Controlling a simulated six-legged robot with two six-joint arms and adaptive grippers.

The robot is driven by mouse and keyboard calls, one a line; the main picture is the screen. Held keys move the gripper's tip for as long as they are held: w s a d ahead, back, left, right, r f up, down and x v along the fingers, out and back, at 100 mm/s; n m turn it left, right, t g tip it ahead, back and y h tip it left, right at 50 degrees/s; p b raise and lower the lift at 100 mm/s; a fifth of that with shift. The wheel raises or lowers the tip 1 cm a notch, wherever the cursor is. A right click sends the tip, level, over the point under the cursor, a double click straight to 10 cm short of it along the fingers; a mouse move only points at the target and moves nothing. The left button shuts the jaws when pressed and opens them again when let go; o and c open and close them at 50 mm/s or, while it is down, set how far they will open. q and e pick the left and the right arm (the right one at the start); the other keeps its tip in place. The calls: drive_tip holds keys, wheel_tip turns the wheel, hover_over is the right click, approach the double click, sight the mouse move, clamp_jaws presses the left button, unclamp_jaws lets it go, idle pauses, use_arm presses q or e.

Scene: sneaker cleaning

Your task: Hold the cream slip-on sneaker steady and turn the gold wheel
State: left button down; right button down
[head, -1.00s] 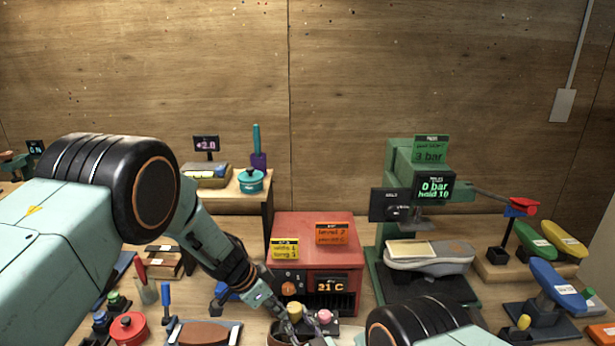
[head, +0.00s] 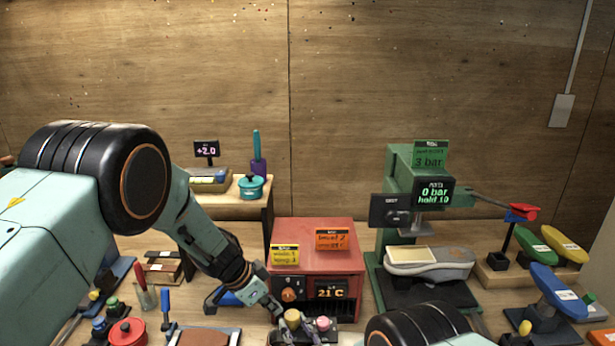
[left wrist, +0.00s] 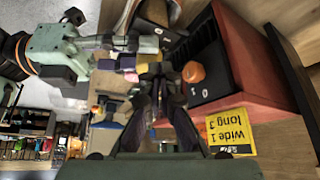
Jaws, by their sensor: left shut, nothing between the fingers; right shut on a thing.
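The gold wheel (head: 292,316) is at the bottom centre of the head view, in front of the red box and beside a pink wheel (head: 322,323). My left gripper (head: 290,330) is shut and empty, its fingers close beside the gold wheel; I cannot tell whether they touch it. Its dark fingers also show in the left wrist view (left wrist: 163,88). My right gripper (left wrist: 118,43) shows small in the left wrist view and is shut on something. A pale shape (left wrist: 108,82) there may be the cream slip-on sneaker; most of it is hidden or unclear.
The red box (head: 315,240) with knob and temperature display stands right behind the gold wheel. A red pot (head: 127,332) and several small tools crowd the left. Coloured shoe forms (head: 552,282) stand far right.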

sight(288, 322)
use_arm(q)
wheel_tip(288, 322, up, 4)
drive_tip(key=shift+s+f, duration=0.1)
idle(0.4)
drive_tip(key=shift+s+d+f, duration=0.25)
drive_tip(key=shift+s+f, duration=0.15)
drive_tip(key=shift+f, duration=0.6)
drive_tip(key=shift+s+d+f, duration=0.25)
drive_tip(key=shift+s+f, duration=0.1)
drive_tip(key=shift+f, duration=0.65)
drive_tip(key=shift+s+d+f, duration=0.25)
drive_tip(key=shift+s+f, duration=0.15)
drive_tip(key=shift+f, duration=0.6)
drive_tip(key=shift+w+d+r, duration=0.1)
drive_tip(key=shift+w+d, duration=0.15)
drive_tip(key=shift+w, duration=0.25)
drive_tip(key=shift+w+a, duration=0.15)
drive_tip(key=shift+w, duration=0.05)
